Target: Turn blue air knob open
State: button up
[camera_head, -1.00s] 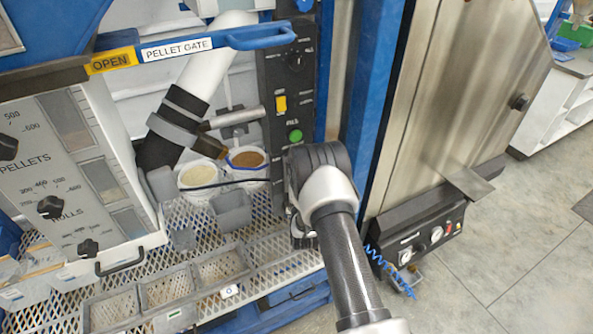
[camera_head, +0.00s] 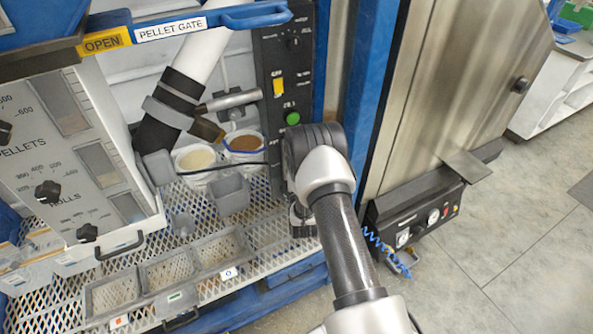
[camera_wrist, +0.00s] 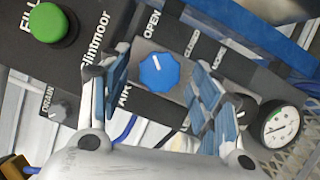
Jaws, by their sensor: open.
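The blue air knob (camera_wrist: 159,72) is in the middle of the wrist view, a ridged dial with a white line pointing up and slightly left. "OPEN" is printed above it, "CLOSED" to its upper right and "AIR" at its lower left. My gripper (camera_wrist: 160,80) is open, with one blue-padded finger on each side of the knob. The gaps to the knob are visible; I see no contact. In the head view my wrist covers the knob and most of my gripper.
A green FILL button (camera_wrist: 54,22) and a small DRAIN knob (camera_wrist: 58,109) are left of the fingers; a pressure gauge (camera_wrist: 281,127) is at the right. The black control panel (camera_head: 270,75) stands beside a blue post. Grey bins (camera_head: 167,270) sit on the mesh shelf.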

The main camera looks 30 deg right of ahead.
jog(key=v, duration=1)
jog(key=w+a+r+m+g+y, duration=0.25)
jog(key=w+r+m, duration=0.3)
jog(key=r, duration=0.55)
jog(key=s+a+r+m+g+y, duration=0.2)
jog(key=s+a+r+m+g, duration=0.15)
jog(key=s+a+r, duration=0.35)
jog(key=s+a+r+m+g, duration=0.1)
jog(key=s+r+m+g, duration=0.1)
jog(key=s, duration=0.8)
jog(key=s+a+r+m+g+y, duration=0.1)
jog(key=s+a+r+m+g, duration=0.1)
jog(key=s, duration=0.9)
jog(key=s+a+r+m+g+y, duration=0.1)
jog(key=s+a+r+m+g, duration=0.1)
jog(key=s, duration=0.8)
jog(key=shift+s+a+r+m+g, duration=0.2)
jog(key=shift+r+m+g, duration=0.4)
jog(key=shift+r, duration=0.25)
jog(key=shift+w, duration=0.1)
jog(key=shift+c, duration=0.2)
